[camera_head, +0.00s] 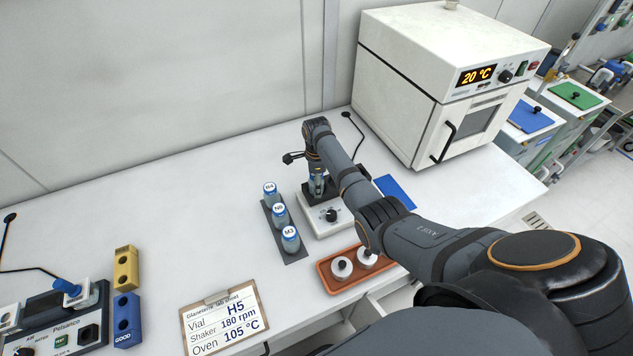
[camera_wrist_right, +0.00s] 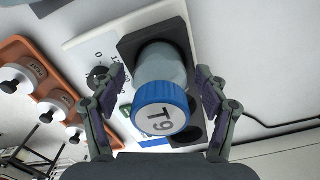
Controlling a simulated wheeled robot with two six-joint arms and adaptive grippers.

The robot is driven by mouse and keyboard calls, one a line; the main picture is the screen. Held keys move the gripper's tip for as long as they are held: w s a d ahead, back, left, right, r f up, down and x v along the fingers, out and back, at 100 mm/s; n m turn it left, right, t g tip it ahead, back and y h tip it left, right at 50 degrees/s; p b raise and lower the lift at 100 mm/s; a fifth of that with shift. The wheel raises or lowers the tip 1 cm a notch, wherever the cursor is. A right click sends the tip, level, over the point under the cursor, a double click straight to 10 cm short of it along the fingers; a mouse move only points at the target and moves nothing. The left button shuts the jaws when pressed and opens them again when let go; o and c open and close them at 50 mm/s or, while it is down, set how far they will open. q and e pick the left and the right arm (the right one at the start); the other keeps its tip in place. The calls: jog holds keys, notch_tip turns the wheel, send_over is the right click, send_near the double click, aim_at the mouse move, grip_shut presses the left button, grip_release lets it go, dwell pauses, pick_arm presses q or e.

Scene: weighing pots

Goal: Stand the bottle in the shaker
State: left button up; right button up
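A bottle with a blue cap (camera_wrist_right: 160,106), its label seeming to read T9, stands in the black holder (camera_wrist_right: 128,45) of the white shaker (camera_wrist_right: 75,45). The shaker (camera_head: 326,222) is at mid-table in the head view, where the bottle is mostly hidden by my arm. My right gripper (camera_wrist_right: 161,85) is around the bottle, one finger on each side. Gaps show between the fingers and the bottle, so it is open. More round holes of the holder show beside the bottle. My left gripper is not in view.
A dark rack (camera_head: 293,253) with several blue-capped bottles stands left of the shaker. An orange tray (camera_head: 328,280) with white pots is in front. A clipboard (camera_head: 222,318) lies front left, and a white oven (camera_head: 400,85) stands behind right. The table's back left is clear.

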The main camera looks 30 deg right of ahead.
jog(key=shift+r, duration=0.3)
notch_tip(320, 180, up, 12)
jog(key=shift+f+b, duration=0.1)
jog(key=shift+b, duration=0.65)
